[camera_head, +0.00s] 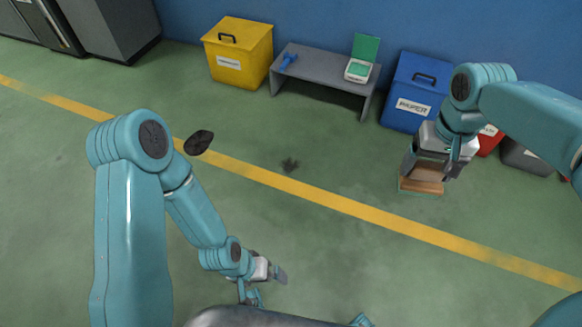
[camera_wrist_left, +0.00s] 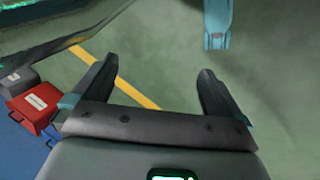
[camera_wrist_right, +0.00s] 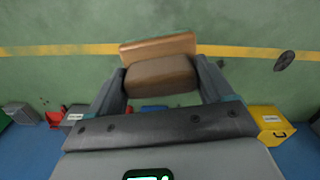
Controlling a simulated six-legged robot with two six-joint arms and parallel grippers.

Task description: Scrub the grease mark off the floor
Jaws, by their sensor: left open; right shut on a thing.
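My right gripper (camera_head: 430,170) is shut on a brown wooden block-like brush (camera_head: 421,184), at the right of the head view. The right wrist view also shows the brush (camera_wrist_right: 160,72) between the two fingers. I cannot tell whether it touches the floor. A small dark, ragged grease mark (camera_head: 290,164) lies on the green floor, well to the left of the brush and just above the yellow line. My left gripper (camera_head: 268,275) is low in the head view; its fingers are apart and empty in the left wrist view (camera_wrist_left: 157,75).
A black disc (camera_head: 199,142) lies on the floor by the yellow line (camera_head: 345,203). Along the blue wall stand a yellow bin (camera_head: 238,60), a low grey bench (camera_head: 320,70) with a blue item and a scale-like device, a blue bin (camera_head: 405,108) and a red bin. Open floor surrounds the mark.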

